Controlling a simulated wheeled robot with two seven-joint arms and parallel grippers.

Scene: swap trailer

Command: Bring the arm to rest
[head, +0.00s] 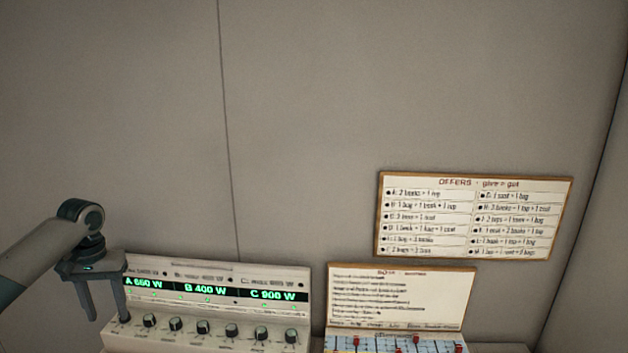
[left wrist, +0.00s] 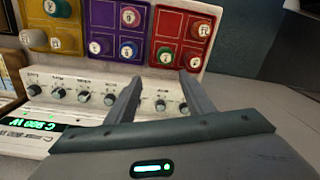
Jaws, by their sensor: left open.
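My left gripper (head: 105,310) comes in from the left in the head view, its two fingers pointing down and apart. It is open and empty, at the left end of a cream control panel (head: 200,338) with a row of dark knobs. The panel's display (head: 218,290) reads A 660 W, B 400 W and C 900 W in green. In the left wrist view the open fingers (left wrist: 155,90) show in front of the knob row (left wrist: 85,97). I cannot tell from these views whether a finger touches the panel. My right gripper is not in view.
Behind the knobs in the left wrist view are yellow, purple and red boards (left wrist: 181,38) with round numbered pieces. An offers board (head: 474,216) hangs on the wall. A text board (head: 400,298) stands right of the panel, above a blue-and-white grid (head: 385,344) with red pieces. The upper wall is bare.

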